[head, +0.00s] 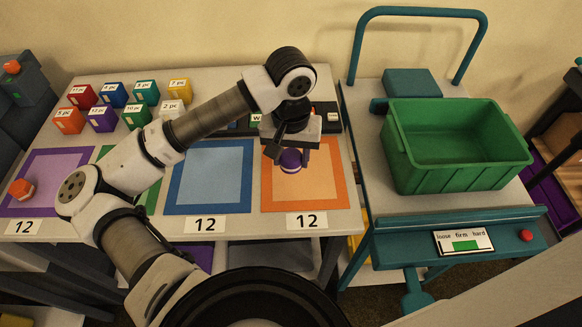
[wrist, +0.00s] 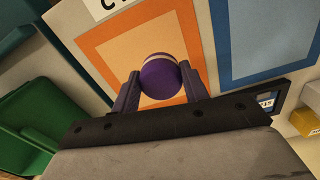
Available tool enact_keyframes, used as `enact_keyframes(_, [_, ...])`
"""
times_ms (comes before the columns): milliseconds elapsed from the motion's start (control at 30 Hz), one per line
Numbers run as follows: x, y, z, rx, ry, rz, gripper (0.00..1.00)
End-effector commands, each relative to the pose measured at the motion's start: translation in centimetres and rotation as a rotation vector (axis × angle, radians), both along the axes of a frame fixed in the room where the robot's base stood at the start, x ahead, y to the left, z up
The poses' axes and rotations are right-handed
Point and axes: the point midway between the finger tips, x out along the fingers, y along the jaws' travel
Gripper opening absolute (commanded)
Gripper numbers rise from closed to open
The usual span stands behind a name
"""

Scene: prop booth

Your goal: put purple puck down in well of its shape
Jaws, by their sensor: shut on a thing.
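My gripper (head: 291,152) is shut on the purple puck (head: 290,161), over the orange square mat (head: 339,196) at the right of the table. In the wrist view the puck (wrist: 160,79) is round with a pale band and sits between my two fingers. The mat (wrist: 112,57) shows behind it; I cannot tell the exact height of the puck above it. I cannot make out a well of the puck's shape in either view.
A blue mat (head: 211,178) and a purple mat (head: 50,176) lie to the left; an orange-red piece (head: 22,190) is on the purple one. Several labelled coloured boxes (head: 102,118) stand at the back left. A green crate (head: 455,175) sits on the cart at right.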

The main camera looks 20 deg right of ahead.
Motion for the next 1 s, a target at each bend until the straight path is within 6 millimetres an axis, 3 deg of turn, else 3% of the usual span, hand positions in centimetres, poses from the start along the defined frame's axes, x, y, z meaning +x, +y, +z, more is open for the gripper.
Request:
enact_keyframes(500, [0.0,0.0,-5.9,-0.001,0.000,0.001,0.20])
enact_keyframes(967, [0.0,0.0,-6.6,0.001,-0.003,0.000,0.20])
enact_keyframes(1000, [0.0,0.0,-6.5,0.001,-0.003,0.000,0.47])
